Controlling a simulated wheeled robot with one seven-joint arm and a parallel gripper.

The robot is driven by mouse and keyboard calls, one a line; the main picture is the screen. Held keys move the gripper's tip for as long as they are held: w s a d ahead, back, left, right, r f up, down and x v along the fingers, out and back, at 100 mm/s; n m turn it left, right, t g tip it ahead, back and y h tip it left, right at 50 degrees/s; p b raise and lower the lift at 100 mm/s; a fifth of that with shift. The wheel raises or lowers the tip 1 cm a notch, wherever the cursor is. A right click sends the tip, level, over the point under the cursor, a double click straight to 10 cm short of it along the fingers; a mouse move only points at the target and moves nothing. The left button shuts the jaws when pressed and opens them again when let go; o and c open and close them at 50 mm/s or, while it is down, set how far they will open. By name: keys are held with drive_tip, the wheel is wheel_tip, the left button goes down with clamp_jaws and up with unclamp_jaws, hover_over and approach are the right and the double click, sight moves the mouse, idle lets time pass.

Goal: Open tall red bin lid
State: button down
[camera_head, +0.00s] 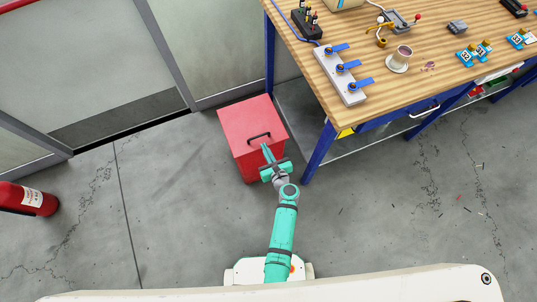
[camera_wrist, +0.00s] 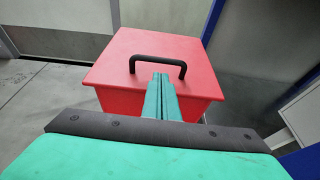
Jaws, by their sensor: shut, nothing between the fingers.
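The tall red bin (camera_head: 252,130) stands on the floor left of the workbench. Its red lid (camera_wrist: 120,57) lies flat and closed on top. A black bar handle (camera_head: 259,136) stands up from the lid near the edge closest to me. It also shows in the wrist view (camera_wrist: 157,61) as an upright loop. My teal gripper (camera_head: 266,149) is shut, with its fingers pressed together and empty. In the wrist view the fingertips (camera_wrist: 160,77) appear just in front of the handle and overlap its opening. I cannot tell whether they touch it.
The workbench (camera_head: 340,118) with blue legs stands close on the bin's right. A grey wall and door panels stand behind and left. A red fire extinguisher (camera_head: 28,199) lies or stands at far left. The floor (camera_head: 190,220) between is clear.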

drive_tip(key=shift+x, duration=1.75)
drive_tip(key=shift+r, duration=0.15)
